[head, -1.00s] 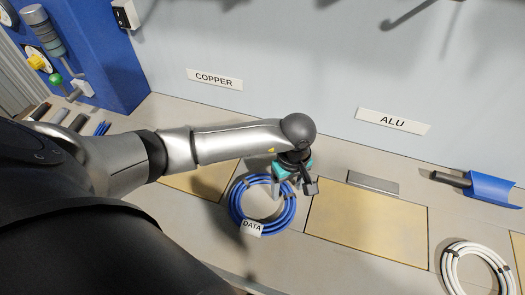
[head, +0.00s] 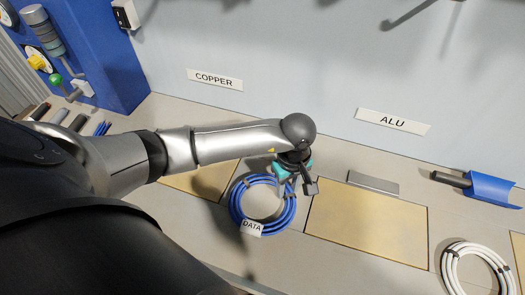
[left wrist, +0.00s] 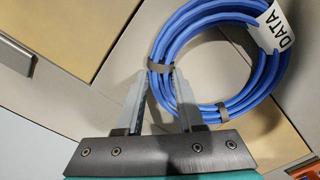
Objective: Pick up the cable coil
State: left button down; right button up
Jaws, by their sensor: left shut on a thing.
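A blue cable coil (head: 237,207) with a white DATA tag (head: 252,228) lies on the grey bench in the head view. It also shows in the left wrist view (left wrist: 172,42), with grey ties around it. My left gripper (left wrist: 162,80) is shut on the coil's edge beside one tie. In the head view the left gripper (head: 283,186) is at the coil's upper right side, its fingertips partly hidden by the wrist. The coil appears to rest on the bench. My right gripper is not in view.
Tan panels (head: 365,228) are set in the bench on both sides of the coil. A white cable coil (head: 451,266) lies at the lower right. A blue scoop (head: 493,189) and a grey bar (head: 373,183) lie near the wall, below the ALU sign (head: 393,121).

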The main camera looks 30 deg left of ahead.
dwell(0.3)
pick_arm(q)
notch_tip(320, 180, up, 20)
jog(key=p, duration=0.2)
dwell(0.3)
dwell(0.6)
